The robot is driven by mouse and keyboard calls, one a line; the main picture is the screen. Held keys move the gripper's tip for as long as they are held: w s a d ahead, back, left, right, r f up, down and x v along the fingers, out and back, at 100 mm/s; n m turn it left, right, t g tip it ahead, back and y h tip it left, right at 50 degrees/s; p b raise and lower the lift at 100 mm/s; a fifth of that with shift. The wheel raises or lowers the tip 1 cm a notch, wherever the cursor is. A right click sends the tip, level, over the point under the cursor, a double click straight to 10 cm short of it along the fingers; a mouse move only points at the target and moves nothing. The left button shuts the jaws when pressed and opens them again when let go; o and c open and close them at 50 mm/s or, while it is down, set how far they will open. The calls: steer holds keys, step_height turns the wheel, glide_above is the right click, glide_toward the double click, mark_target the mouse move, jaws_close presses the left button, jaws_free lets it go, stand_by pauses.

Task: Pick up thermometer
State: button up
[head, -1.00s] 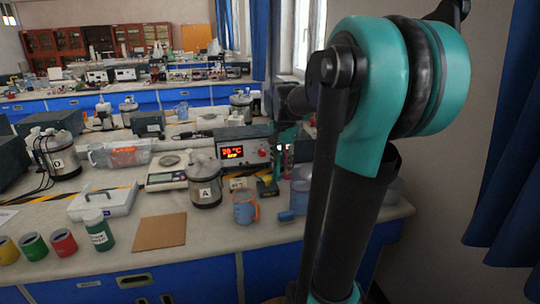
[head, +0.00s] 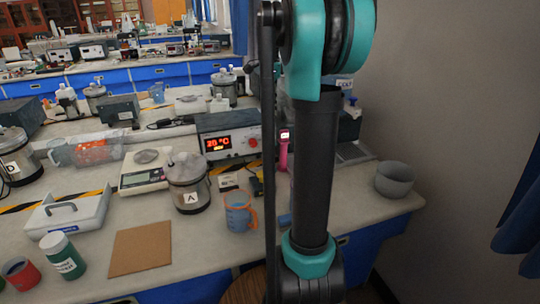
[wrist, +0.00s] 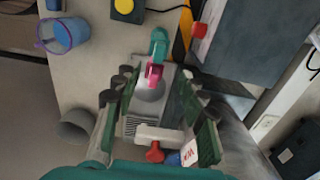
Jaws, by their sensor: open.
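A pink handheld device with a small lit display (head: 284,148), which looks like the thermometer, stands upright on the bench just left of my arm in the head view. In the wrist view a pink and teal item (wrist: 154,72), likely the same thing seen from above, lies between and slightly beyond my fingers. My gripper (wrist: 157,88) is open, its dark green fingers spread on both sides with nothing held. I cannot tell how far above the item the fingers are. My arm hides part of the bench in the head view, and the gripper is not visible there.
A heater box with a red display (head: 228,142) stands left of the pink device. A blue jug (head: 239,212) is nearer the front edge. A grey bowl (head: 395,178) sits at the right end. In the wrist view a white fitting with a red knob (wrist: 155,143) is close to the fingers.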

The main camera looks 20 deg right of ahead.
mark_target(271, 132)
steer(key=f, duration=1.1)
steer(key=shift+d+f, duration=0.2)
steer(key=shift+f, duration=0.05)
jaws_close()
